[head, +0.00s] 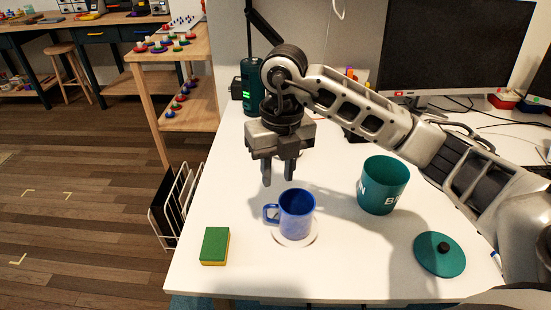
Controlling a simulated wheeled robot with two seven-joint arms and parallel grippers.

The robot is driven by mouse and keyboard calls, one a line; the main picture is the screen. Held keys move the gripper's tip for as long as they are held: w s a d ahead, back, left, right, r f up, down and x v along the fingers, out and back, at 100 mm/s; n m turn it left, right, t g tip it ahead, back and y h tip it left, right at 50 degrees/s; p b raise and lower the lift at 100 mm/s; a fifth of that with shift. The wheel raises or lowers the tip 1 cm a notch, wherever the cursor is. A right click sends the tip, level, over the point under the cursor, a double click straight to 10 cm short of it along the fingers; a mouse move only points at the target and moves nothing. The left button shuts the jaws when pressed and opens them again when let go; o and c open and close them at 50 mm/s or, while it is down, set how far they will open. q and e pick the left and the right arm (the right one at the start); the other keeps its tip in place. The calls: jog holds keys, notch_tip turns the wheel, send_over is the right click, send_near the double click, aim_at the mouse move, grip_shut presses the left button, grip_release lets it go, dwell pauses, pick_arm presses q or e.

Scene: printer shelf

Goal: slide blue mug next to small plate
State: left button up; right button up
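The blue mug (297,217) stands upright near the front middle of the white table, its handle pointing left. A small white plate (308,240) shows around its base; the mug appears to stand on it, and most of the plate is hidden by the mug. My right gripper (277,180) points down above and slightly behind the mug, a little left of its middle. Its two fingers are apart with nothing between them, and they do not appear to touch the mug. My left gripper is not in view.
A green and yellow sponge (214,246) lies to the left. A teal canister (382,186) stands to the right, with its teal lid (439,254) lying in front. A white wire rack (176,207) is beside the table's left edge. The table between sponge and mug is clear.

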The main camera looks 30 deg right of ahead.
jog(key=d, duration=0.1)
send_near(281, 230)
jog(key=shift+h, duration=0.3)
notch_tip(281, 230, down, 5)
jog(key=shift+a+f+p, duration=0.15)
jog(key=shift+f+p, duration=0.1)
jog(key=shift+p, duration=0.1)
grip_shut()
